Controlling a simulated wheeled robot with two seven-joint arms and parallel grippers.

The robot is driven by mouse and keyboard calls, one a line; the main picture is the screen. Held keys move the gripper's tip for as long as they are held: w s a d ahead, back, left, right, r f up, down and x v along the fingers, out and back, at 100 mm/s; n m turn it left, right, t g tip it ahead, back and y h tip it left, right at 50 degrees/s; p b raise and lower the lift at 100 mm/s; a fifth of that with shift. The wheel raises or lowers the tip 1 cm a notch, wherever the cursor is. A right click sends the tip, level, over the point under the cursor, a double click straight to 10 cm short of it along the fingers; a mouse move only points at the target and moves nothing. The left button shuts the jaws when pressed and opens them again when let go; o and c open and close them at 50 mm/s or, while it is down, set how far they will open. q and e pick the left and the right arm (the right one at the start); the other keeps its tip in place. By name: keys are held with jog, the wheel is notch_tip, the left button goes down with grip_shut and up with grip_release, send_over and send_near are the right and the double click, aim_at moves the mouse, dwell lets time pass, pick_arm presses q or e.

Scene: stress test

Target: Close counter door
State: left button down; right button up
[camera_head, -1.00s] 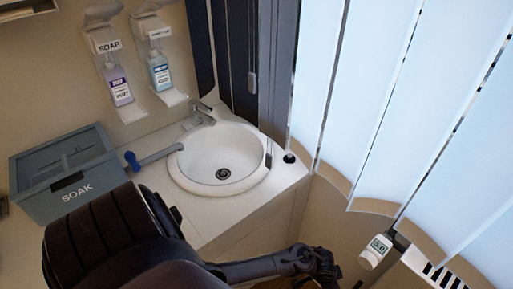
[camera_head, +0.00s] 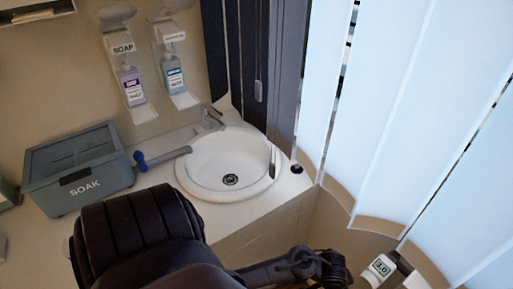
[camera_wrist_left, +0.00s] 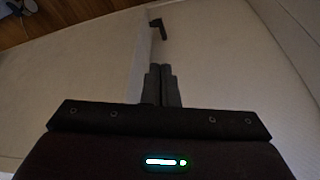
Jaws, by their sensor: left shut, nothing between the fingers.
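The white counter (camera_head: 262,222) with the round sink shows in the head view; its front lies in shade behind my left arm. In the left wrist view, pale panels (camera_wrist_left: 85,75) fill the view, with a lighter upright edge (camera_wrist_left: 142,65) between them. A small dark handle (camera_wrist_left: 159,27) sits near the top of that edge. I cannot tell how far the door stands open. My left gripper (camera_wrist_left: 161,72) is shut and empty, its fingertips below the handle in the picture and close to the edge; contact is unclear. My right gripper is out of view.
On the counter are the sink (camera_head: 231,165), a grey SOAK box (camera_head: 80,178) and a blue-handled brush (camera_head: 163,157). Two soap dispensers hang on the wall. Blinds (camera_head: 400,110) and a radiator valve (camera_head: 380,268) are at the right. Wooden floor (camera_wrist_left: 60,22) shows in the wrist view.

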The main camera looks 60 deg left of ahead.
pick_arm(q)
jog(key=s+a+f+n+b, duration=0.1)
jog(key=s+f, duration=0.3)
jog(key=f, duration=0.3)
jog(key=s+a+f+g+b, duration=0.1)
jog(key=s+f, duration=0.3)
jog(key=f, duration=0.4)
jog(key=s+a+f+n, duration=0.1)
jog(key=s+f, duration=0.3)
jog(key=f, duration=0.3)
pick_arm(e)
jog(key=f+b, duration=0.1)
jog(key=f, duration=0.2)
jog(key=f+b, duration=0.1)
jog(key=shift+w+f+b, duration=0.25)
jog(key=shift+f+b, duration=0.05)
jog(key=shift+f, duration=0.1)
pick_arm(q)
jog(key=s+a+f, duration=0.2)
jog(key=s+f, duration=0.4)
jog(key=s, duration=0.4)
jog(key=s+a+f+g+y, duration=0.1)
jog(key=s+a+f, duration=0.2)
jog(key=s+f, duration=0.4)
jog(key=shift+s+g, duration=0.3)
jog(key=shift+s, duration=1.15)
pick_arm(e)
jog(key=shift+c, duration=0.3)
